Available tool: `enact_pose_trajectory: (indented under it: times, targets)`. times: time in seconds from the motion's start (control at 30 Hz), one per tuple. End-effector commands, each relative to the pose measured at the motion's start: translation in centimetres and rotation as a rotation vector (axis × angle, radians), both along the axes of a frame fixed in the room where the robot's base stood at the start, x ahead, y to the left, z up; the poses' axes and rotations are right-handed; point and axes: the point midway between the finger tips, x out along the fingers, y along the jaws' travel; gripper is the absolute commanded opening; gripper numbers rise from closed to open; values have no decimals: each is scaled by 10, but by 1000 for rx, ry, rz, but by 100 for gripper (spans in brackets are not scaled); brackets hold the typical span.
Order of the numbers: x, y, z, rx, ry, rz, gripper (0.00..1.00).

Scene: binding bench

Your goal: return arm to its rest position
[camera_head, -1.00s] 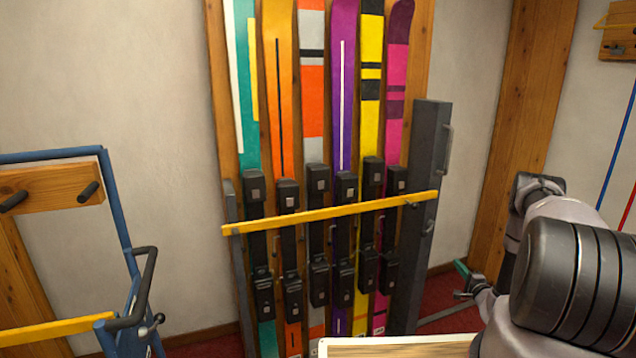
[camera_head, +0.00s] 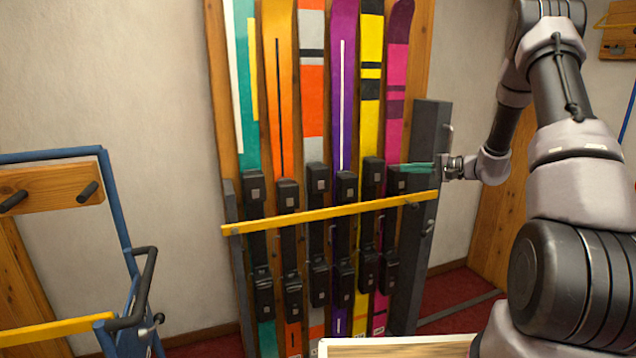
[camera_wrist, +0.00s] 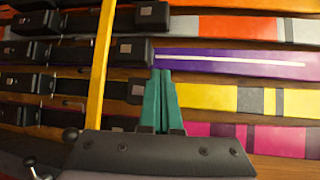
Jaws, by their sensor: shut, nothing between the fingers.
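My gripper (camera_head: 412,168) shows in the head view as green fingers pointing left, in front of the magenta ski and beside the rack's dark right post. In the wrist view its two green fingers (camera_wrist: 161,103) lie together, shut and empty. My arm is raised and bent on the right side of the head view. Whether the fingertips touch a ski or binding cannot be told.
Several upright skis with black bindings, among them a purple ski (camera_head: 343,90), stand in a rack behind a yellow bar (camera_head: 330,213). The dark post (camera_head: 425,140) bounds its right side. A blue frame (camera_head: 117,215) stands at left. A pale board edge (camera_head: 395,347) shows below.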

Motion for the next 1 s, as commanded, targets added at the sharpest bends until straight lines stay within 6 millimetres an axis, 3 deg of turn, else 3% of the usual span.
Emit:
enact_pose_trajectory:
  times: [0.03,0.1,0.4,0.67,1.0]
  targets:
    - [-14,14,25,-36,10,47,0]
    - [-35,32,50,-90,40,107,0]
    - [-142,79,129,-383,142,263,0]
    - [-236,86,169,-671,165,257,0]
    - [-337,60,199,-999,77,74,0]
